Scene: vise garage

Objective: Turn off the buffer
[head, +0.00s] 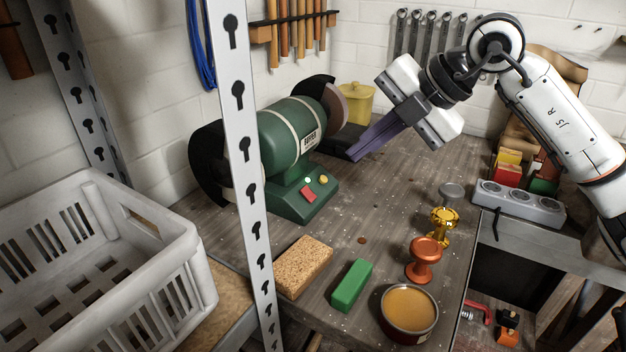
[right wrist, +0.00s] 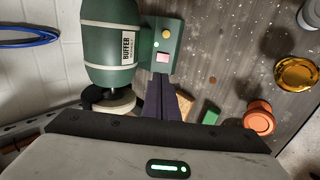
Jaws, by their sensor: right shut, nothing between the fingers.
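The green buffer (head: 290,135) stands on the workbench, with dark wheel guards at both ends. My right gripper (head: 354,155) is shut and empty, above the bench to the right of the buffer, apart from the panel. In the right wrist view its fingers (right wrist: 160,84) point toward the panel. My left gripper is not in view.
A metal post (head: 240,110) rises in front of the buffer's left side. A sponge-like block (head: 303,265), a green bar (head: 351,286), a tin (head: 408,312), an orange cup-shaped piece (head: 424,260) and a gold one (head: 443,226) stand on the bench. A white crate (head: 180,250) is at left.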

